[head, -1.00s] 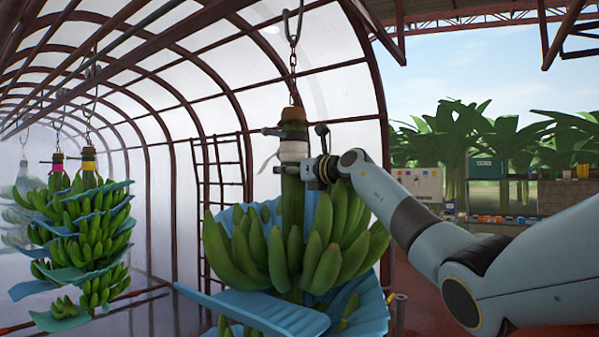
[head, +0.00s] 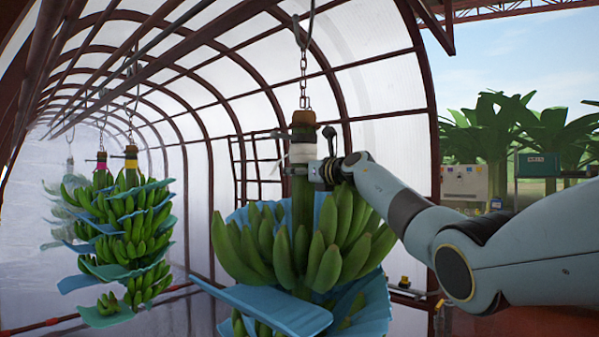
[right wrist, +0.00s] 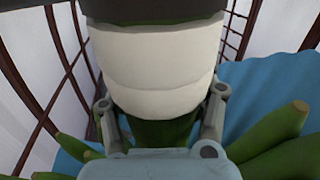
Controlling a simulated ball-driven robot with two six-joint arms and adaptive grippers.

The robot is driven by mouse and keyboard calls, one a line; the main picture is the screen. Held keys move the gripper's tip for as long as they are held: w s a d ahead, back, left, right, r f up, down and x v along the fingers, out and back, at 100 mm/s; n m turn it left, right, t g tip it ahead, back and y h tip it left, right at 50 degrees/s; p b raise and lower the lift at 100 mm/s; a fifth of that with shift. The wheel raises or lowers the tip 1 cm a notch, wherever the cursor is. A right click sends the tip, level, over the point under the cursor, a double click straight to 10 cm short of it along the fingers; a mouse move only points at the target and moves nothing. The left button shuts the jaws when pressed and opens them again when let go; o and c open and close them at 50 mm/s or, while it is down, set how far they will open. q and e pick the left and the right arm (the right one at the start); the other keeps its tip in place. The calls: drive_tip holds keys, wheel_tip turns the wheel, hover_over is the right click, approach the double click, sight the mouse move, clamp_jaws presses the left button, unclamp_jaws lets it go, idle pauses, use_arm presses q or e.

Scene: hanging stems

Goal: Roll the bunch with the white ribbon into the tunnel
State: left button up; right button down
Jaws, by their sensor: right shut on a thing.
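The bunch with the white ribbon (head: 301,153) hangs from a chain and hook in the middle of the head view, with green bananas (head: 325,245) and blue sheets between its layers. My right gripper (head: 322,172) is shut on its stem at the ribbon's height. In the right wrist view the white ribbon (right wrist: 158,65) fills the space between the two fingers, with green stem below. The tunnel (head: 205,130) is a row of brown arches with pale translucent walls, around and beyond the bunch. My left gripper is not in view.
Other bunches hang deeper in the tunnel at left, one with a yellow ribbon (head: 131,163) and one with a pink ribbon (head: 101,165). A brown ladder-like frame (head: 258,170) stands behind the held bunch. An overhead rail (head: 190,48) runs into the tunnel.

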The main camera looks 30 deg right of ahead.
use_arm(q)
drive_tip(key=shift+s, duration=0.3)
use_arm(e)
drive_tip(key=shift+s+a+f, duration=0.15)
drive_tip(key=shift+s+f, duration=0.05)
drive_tip(key=shift+f, duration=0.15)
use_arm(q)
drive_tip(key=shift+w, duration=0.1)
use_arm(e)
drive_tip(key=shift+w, duration=0.15)
drive_tip(key=c, duration=1.1)
unclamp_jaws()
drive_tip(key=shift+a, duration=0.1)
drive_tip(key=o, duration=0.6)
drive_tip(key=shift+w+a+r, duration=0.15)
drive_tip(key=shift+o, duration=0.2)
drive_tip(key=shift+r, duration=0.1)
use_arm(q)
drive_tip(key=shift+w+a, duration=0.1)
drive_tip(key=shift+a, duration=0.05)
use_arm(e)
drive_tip(key=shift+d, duration=0.2)
drive_tip(key=shift+s, duration=0.2)
hover_over(328, 202)
drive_tip(key=shift+w+d, duration=0.25)
drive_tip(key=shift+w, duration=0.05)
